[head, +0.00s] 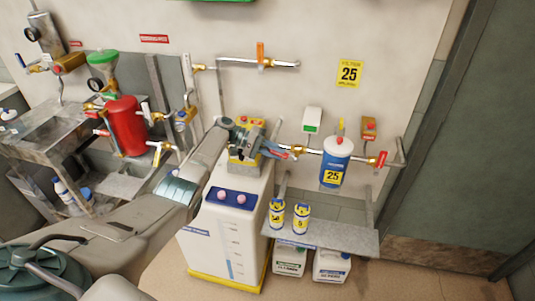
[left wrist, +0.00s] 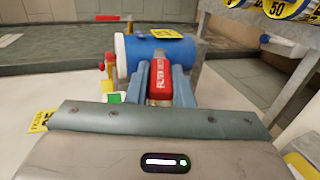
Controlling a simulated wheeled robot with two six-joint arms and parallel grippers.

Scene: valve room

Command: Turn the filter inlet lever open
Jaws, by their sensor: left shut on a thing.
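The filter inlet lever (left wrist: 160,78) is a red handle with white lettering, upright in the left wrist view between my two blue-grey fingers. My left gripper (left wrist: 160,84) is shut on it. In the head view my left gripper (head: 281,152) is at the pipe just left of the blue filter housing (head: 336,162), and its fingers hide most of the lever. The housing has a white top, a red knob and a yellow "25" label; it also shows in the left wrist view (left wrist: 143,52). The valve body is mostly hidden. My right gripper is not in view.
Another red lever (head: 381,159) is on the pipe right of the housing. An orange lever (head: 260,54) is on the upper pipe. Two yellow-labelled canisters (head: 301,218) stand on a shelf (head: 340,238) below. A white tank unit (head: 228,225) stands beneath my left arm.

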